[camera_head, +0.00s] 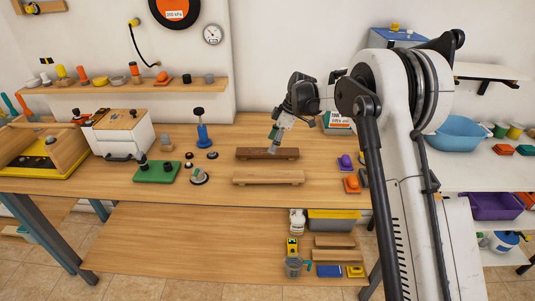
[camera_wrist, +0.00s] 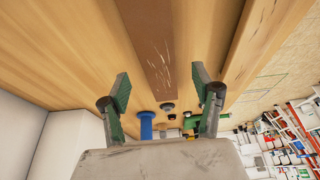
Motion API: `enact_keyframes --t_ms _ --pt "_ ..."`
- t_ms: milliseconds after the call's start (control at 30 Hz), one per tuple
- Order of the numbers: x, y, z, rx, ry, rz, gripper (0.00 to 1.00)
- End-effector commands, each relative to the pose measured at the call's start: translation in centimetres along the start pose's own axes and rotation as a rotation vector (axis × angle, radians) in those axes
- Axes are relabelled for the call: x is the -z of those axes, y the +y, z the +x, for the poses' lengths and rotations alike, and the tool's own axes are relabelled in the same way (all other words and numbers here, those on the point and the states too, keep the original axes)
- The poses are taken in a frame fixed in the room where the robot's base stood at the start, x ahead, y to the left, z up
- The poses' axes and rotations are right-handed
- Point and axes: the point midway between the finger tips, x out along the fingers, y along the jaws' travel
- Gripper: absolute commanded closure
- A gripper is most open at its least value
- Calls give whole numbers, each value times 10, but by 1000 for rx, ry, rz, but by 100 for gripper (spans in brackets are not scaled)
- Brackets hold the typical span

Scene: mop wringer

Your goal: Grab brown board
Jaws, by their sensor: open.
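The brown board (camera_head: 255,153) lies flat on the wooden workbench, behind a lighter wooden board (camera_head: 268,178). In the wrist view the brown board (camera_wrist: 150,45) shows scratch marks and runs from the top edge down between the fingers. Whether the fingertips touch the board or bench cannot be told.
The lighter board (camera_wrist: 240,50) lies parallel, close to the right finger's side in the wrist view. A green block (camera_head: 157,171), a blue post (camera_head: 203,135) and small knobs stand left. Purple (camera_head: 345,161) and orange (camera_head: 351,184) items sit right. The bench's left front is clear.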

Motion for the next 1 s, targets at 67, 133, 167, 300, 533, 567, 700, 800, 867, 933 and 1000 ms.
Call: enact_keyframes --t_ms 67,133,167,300,533,567,700,800,867,933,1000 --pt "0 0 3 0 0 0 38" --pt "0 1 8 0 0 0 38" --pt "0 1 12 0 0 0 38" --pt "0 2 31 0 0 0 38" --pt "0 2 52 -1 0 1 38" --pt "0 2 52 -1 0 1 38" --pt "0 2 52 -1 0 1 38" --pt "0 2 52 -1 0 1 51" --pt "0 2 52 -1 0 1 59" --pt "0 2 52 -1 0 1 69" --pt "0 2 52 -1 0 1 78"
